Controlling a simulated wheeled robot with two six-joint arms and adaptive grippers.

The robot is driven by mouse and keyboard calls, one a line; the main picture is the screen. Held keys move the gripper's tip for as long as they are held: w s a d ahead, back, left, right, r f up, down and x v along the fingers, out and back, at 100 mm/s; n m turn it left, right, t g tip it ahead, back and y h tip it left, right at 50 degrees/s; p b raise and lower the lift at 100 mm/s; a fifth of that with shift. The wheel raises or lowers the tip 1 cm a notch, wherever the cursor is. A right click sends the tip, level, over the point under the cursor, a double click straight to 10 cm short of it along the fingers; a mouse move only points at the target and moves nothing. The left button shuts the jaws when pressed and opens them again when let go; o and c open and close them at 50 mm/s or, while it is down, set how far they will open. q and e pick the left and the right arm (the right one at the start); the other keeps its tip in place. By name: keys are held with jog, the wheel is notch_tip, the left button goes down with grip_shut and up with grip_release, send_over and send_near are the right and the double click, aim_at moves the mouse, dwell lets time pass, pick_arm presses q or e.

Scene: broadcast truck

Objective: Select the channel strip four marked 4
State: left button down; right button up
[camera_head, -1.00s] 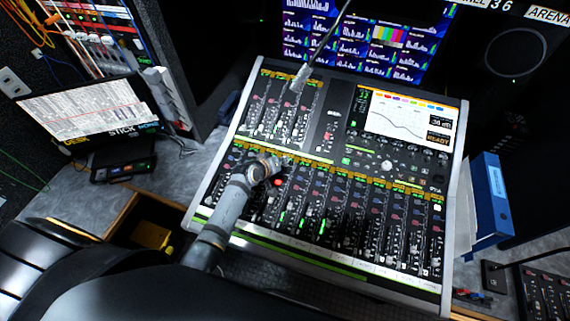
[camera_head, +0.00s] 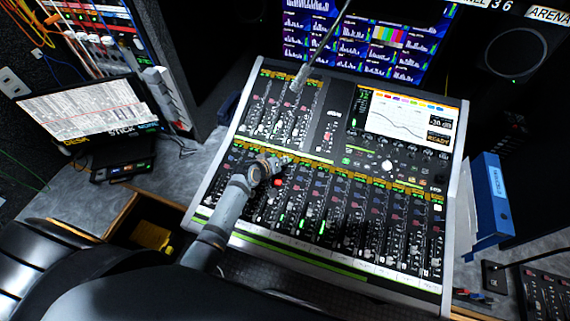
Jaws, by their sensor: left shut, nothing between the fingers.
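The mixing console (camera_head: 452,215) fills the middle of the view, with a lower row of several channel strips (camera_head: 330,215) and a shorter upper-left bank (camera_head: 275,110). The strip numbers are too small to read, so I cannot tell which is marked 4. My left gripper (camera_head: 284,161) is shut and empty. Its tip is over the top of the lower strips, left of the middle, by the yellowish label row. I cannot tell if it touches the panel. The gripper and my arm hide part of the left strips. My right gripper is not in view.
A gooseneck microphone (camera_head: 298,80) reaches down over the upper-left bank. A laptop-like screen (camera_head: 90,112) stands at left. A blue binder (camera_head: 490,205) stands right of the console. A lit monitor (camera_head: 365,40) is behind it. Another control panel (camera_head: 545,290) is at lower right.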

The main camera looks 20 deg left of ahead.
pick_arm(q)
jog(key=shift+f, duration=0.3)
jog(key=shift+w+f+b, duration=0.1)
jog(key=shift+f+b, duration=0.3)
jog(key=shift+b, duration=0.1)
dwell(0.5)
jog(key=shift+r, duration=0.1)
jog(key=shift+r+p, duration=0.75)
jog(key=shift+p, duration=0.2)
jog(key=r+p, duration=0.3)
jog(key=s+r+p, duration=0.1)
jog(key=r+p, duration=0.1)
dwell(0.4)
jog(key=shift+f, duration=0.15)
dwell(0.3)
